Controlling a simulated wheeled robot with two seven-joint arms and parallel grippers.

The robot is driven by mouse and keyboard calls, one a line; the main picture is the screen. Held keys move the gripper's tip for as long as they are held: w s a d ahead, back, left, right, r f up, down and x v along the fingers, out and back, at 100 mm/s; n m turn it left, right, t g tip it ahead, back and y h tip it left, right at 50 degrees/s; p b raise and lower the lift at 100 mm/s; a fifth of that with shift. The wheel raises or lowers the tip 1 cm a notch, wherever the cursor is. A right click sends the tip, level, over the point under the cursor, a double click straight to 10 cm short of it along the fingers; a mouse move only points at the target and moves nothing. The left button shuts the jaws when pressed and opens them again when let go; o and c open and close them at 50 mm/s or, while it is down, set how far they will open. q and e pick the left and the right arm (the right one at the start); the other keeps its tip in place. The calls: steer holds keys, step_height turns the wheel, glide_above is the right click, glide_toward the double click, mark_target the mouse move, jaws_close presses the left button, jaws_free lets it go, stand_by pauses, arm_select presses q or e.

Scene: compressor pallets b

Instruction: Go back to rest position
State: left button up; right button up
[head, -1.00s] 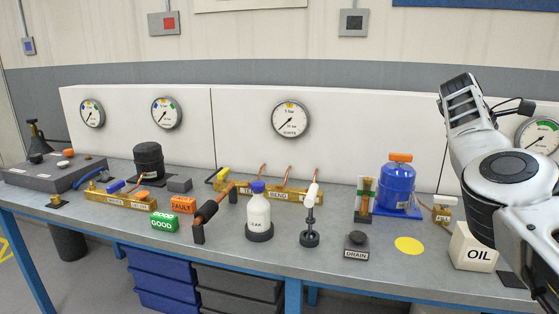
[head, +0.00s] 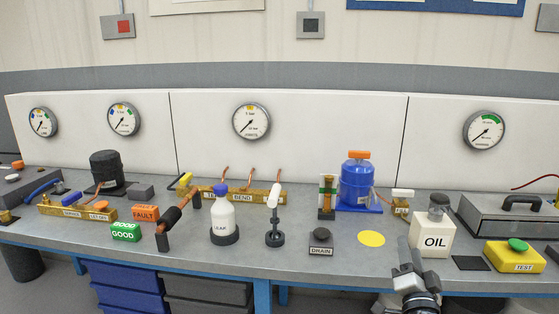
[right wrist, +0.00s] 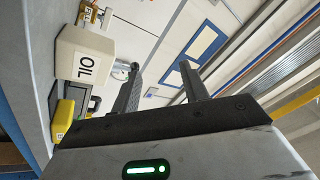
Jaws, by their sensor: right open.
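My right gripper (head: 409,278) shows at the lower right of the head view, in front of the bench's front edge and just below the white OIL container (head: 432,240). In the right wrist view its two fingers (right wrist: 158,88) stand apart with nothing between them. The OIL container (right wrist: 88,55) is at the left of that view, apart from the fingers. My left gripper is out of view.
The grey bench (head: 340,262) carries a blue compressor (head: 357,182), a LEAK bottle (head: 223,212), a DRAIN button (head: 321,240), a yellow TEST box (head: 515,257) and a grey case (head: 515,218). Blue bins (head: 125,285) sit below.

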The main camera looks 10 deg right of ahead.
steer(key=s+a+f+n+g+y, duration=0.4)
steer(key=s+a+f+n+y, duration=0.5)
steer(key=a+f, duration=0.45)
steer(key=s+a+f+n+g, duration=0.3)
steer(key=s+a+f, duration=0.1)
steer(key=s, duration=0.4)
steer(key=s+a+f+n+g+y, duration=0.1)
steer(key=s+a+f+n+g, duration=0.2)
steer(key=s, duration=0.5)
steer(key=a+f+n, duration=0.1)
steer(key=a, duration=0.1)
steer(key=shift+s+a+f, duration=0.2)
steer(key=shift+s+a, duration=0.05)
steer(key=shift+a, duration=0.1)
